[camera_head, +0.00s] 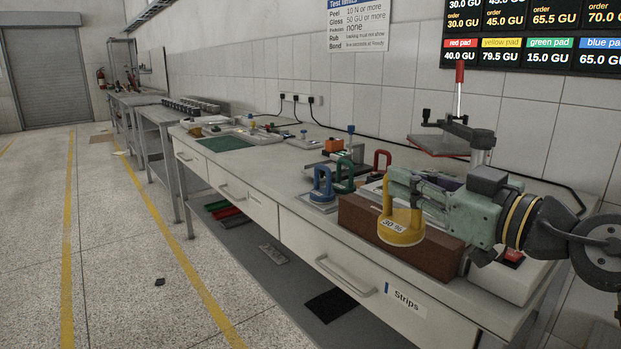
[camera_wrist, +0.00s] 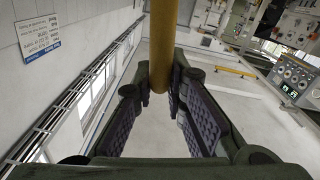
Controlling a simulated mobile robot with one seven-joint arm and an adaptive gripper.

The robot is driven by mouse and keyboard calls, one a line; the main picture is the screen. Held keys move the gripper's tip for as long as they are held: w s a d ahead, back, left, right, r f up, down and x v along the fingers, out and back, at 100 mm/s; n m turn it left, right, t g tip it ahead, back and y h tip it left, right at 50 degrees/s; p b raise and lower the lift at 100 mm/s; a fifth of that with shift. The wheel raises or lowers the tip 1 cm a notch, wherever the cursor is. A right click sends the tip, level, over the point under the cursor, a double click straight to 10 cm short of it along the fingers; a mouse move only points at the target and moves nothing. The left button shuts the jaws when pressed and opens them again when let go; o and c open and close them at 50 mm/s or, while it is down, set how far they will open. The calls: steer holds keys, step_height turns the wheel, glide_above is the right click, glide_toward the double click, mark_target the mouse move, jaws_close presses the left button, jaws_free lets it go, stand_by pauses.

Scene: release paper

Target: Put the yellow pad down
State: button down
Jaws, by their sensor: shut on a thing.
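The yellow pad (camera_head: 401,232) is a round yellow block with a handle and a label on its side. It shows at the right of the head view, in front of a reddish-brown block (camera_head: 362,222) near the bench's front edge. My gripper (camera_head: 393,190) is shut on the yellow pad's handle. In the wrist view the yellow handle (camera_wrist: 163,45) stands between the fingers of my gripper (camera_wrist: 165,85). I cannot tell whether the pad's underside touches anything. A blue pad (camera_head: 322,186), a green pad (camera_head: 344,175) and a red pad (camera_head: 382,160) stand behind it.
The grey bench (camera_head: 270,187) runs away to the back left, with a green mat (camera_head: 225,143) farther along. A press with a red-topped lever (camera_head: 460,75) stands behind my gripper. A drawer labelled Strips (camera_head: 408,300) is below. The bench top left of the blue pad is mostly clear.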

steer(key=w+a+f+m+t+h, duration=0.1)
steer(key=w+a+f+m+h, duration=0.1)
steer(key=f, duration=1.6)
steer(key=w+a+f+m+t+h, duration=0.1)
steer(key=w+a+f+h, duration=0.4)
steer(key=f, duration=1.4)
steer(key=w+a+f+m+t+h, duration=0.1)
steer(key=w+a+f+m+h, duration=0.2)
steer(key=f, duration=1.6)
steer(key=w+a+m, duration=0.1)
steer(key=w+a, duration=0.3)
steer(key=w, duration=0.2)
steer(key=shift+a+f+h, duration=0.15)
steer(key=shift+a+h, duration=0.1)
steer(key=shift+h, duration=0.05)
steer(key=shift+w+d+r, duration=0.15)
steer(key=shift+w+r, duration=0.05)
steer(key=shift+r, duration=0.15)
